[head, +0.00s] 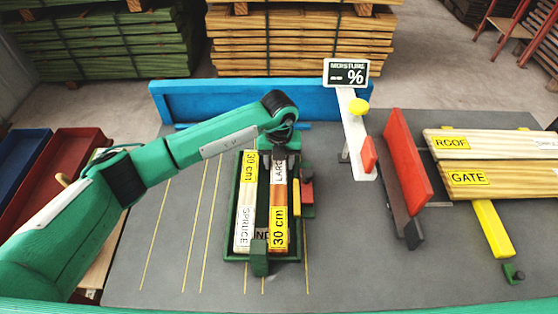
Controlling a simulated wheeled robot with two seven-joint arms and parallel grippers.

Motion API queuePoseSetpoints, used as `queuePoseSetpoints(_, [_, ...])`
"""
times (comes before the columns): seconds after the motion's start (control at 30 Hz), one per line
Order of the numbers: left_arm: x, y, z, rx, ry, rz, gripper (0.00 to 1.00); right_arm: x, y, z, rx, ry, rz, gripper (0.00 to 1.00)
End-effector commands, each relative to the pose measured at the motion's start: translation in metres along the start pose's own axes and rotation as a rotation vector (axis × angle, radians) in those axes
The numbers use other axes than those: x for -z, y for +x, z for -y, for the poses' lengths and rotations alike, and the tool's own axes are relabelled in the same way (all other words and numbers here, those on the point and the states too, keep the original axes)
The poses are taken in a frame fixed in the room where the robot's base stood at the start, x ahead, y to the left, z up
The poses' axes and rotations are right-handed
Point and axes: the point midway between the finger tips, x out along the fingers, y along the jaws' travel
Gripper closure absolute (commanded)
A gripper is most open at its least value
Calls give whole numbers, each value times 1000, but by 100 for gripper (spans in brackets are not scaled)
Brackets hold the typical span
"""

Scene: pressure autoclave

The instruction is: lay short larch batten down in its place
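The short larch batten (279,200), brown with a white label and a yellow "30 cm" label, lies lengthwise in or just over the right side of a green tray (259,258). I cannot tell whether it rests on the tray floor. My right gripper is out of view.
A yellow strip (296,207) and red-and-black block (307,194) sit beside the tray's right edge. A moisture meter post (355,140), a red panel (408,160) and ROOF and GATE boards (492,180) stand further right.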

Motion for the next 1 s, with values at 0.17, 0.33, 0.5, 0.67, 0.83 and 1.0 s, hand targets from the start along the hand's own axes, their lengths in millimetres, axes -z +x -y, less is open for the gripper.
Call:
queuePoseSetpoints(0.17, [0, -5, 0, 0, 0, 0, 50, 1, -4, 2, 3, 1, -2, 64])
queuePoseSetpoints(0.33, [-1, -28, 0, 2, 1, 5, 50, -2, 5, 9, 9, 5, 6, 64])
queuePoseSetpoints(0.5, [-1, -66, 0, 2, 1, 6, 50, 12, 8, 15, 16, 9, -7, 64])
queuePoseSetpoints(0.67, [0, -97, 0, 0, 1, 3, 50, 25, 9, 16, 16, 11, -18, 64])
queuePoseSetpoints(0.83, [0, -117, 0, 0, 1, 1, 50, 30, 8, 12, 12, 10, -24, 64])
queuePoseSetpoints(1.0, [0, -123, 0, 0, 0, 0, 50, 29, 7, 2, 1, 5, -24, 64])
